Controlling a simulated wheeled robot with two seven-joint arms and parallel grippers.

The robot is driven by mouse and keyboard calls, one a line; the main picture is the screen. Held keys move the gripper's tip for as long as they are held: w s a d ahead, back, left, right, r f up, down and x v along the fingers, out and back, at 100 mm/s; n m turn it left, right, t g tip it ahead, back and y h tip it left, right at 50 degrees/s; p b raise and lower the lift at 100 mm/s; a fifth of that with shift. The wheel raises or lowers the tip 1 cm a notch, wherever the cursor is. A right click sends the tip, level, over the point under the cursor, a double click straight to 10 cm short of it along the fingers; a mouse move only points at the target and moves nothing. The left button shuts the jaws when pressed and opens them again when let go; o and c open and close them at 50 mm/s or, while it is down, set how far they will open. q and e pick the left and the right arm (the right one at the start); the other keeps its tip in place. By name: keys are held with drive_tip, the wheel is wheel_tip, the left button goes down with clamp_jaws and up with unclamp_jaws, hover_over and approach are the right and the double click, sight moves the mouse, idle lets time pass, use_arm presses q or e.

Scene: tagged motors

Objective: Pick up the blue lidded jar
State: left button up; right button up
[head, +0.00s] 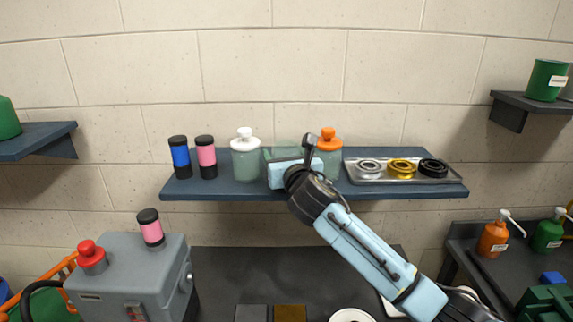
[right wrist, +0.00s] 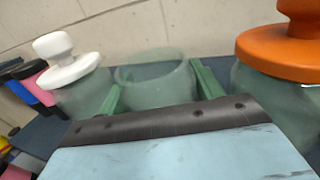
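No blue lid shows in either view. A greenish glass jar (right wrist: 155,82) with no visible lid stands in the middle of the shelf, between a white-lidded jar (head: 245,158) and an orange-lidded jar (head: 329,158). In the head view my right gripper and wrist mostly hide the middle jar. My right gripper (right wrist: 158,82) has its green fingers apart, one on each side of this jar; whether they touch the glass is unclear. The white-lidded jar (right wrist: 72,75) and orange-lidded jar (right wrist: 280,75) flank it in the right wrist view. My left gripper is out of view.
The dark blue shelf (head: 230,191) also holds a blue-and-black cylinder (head: 180,157), a pink-and-black cylinder (head: 206,157) and a metal tray (head: 447,180) with three round parts. A grey machine (head: 130,275) stands below left. Pump bottles (head: 493,237) stand at right.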

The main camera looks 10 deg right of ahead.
drive_tip(key=c, duration=0.7)
drive_tip(key=shift+c, duration=0.2)
drive_tip(key=shift+r, duration=0.1)
